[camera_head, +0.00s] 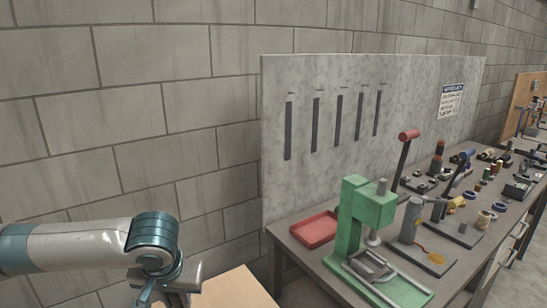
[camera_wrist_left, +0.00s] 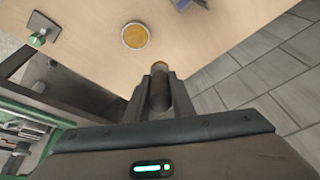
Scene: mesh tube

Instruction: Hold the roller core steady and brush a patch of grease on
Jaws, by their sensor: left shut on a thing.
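In the left wrist view, my left gripper (camera_wrist_left: 160,80) is shut on a dark cylinder (camera_wrist_left: 159,92) with a brownish far end. I cannot tell from this whether it is the roller core or the brush. A small round dish (camera_wrist_left: 135,36) of orange-brown paste, likely the grease, sits on the pale wooden table (camera_wrist_left: 85,30), beyond the fingertips and a little left. In the head view my left gripper (camera_head: 165,297) is at the bottom edge, mostly cut off, over the wooden table (camera_head: 235,290). My right gripper is in neither view.
A blue object (camera_wrist_left: 190,3) is cut off at the wrist view's top. In the head view a grey workbench (camera_head: 315,262) to the right carries a green press (camera_head: 365,215), a red tray (camera_head: 316,229) and several tools. A grey panel (camera_head: 330,90) stands behind it.

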